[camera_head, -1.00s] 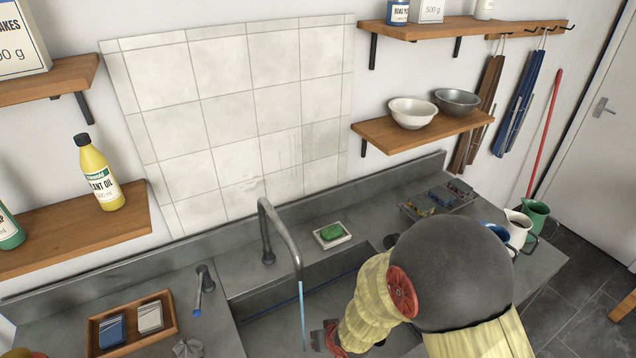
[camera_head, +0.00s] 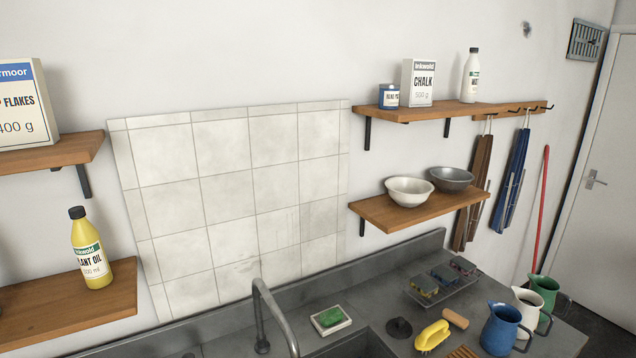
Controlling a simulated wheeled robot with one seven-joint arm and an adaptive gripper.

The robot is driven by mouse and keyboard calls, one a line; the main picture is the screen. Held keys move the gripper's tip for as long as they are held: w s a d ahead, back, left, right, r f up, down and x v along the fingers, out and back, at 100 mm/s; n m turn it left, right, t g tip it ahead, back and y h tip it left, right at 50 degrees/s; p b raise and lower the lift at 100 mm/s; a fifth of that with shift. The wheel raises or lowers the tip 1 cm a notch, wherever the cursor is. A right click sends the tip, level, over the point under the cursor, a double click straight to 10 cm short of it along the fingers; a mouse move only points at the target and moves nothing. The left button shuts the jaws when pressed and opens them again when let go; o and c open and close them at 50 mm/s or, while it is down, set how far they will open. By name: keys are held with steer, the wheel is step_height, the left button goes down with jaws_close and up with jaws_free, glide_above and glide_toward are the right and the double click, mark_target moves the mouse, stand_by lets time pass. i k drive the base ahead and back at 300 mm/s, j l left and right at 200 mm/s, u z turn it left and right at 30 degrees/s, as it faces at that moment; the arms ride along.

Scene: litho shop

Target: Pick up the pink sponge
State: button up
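I cannot make out a pink sponge in the current head view. A green block (camera_head: 330,317) lies on a white dish (camera_head: 345,325) on the grey counter, below the tiles. A dark rack (camera_head: 461,286) farther right holds several small blocks with dark tops, none clearly pink. A yellow brush-like object (camera_head: 432,336) lies at the front right. My gripper and arm are out of view. The sink's inside is mostly cut off by the bottom edge.
Blue (camera_head: 501,329), white (camera_head: 526,303) and green (camera_head: 545,288) jugs stand at the counter's right end. A curved grey tap (camera_head: 274,310) rises at the bottom centre. A wooden shelf (camera_head: 385,213) with two bowls overhangs the counter. A yellow bottle (camera_head: 91,255) stands on the left shelf.

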mark_target(462, 265)
steer(key=i+l+u, duration=0.1)
steer(key=l, duration=0.45)
steer(key=i+l, duration=0.25)
steer(key=l, duration=0.35)
steer(key=i+l+u, duration=0.15)
steer(key=l, duration=0.45)
steer(key=i+l+u, duration=0.1)
steer(key=l, duration=0.5)
steer(key=i+l, duration=0.2)
steer(key=l, duration=0.4)
steer(key=i+l+u, duration=0.15)
steer(key=l, duration=1.1)
steer(key=i+u, duration=0.05)
steer(key=i, duration=0.05)
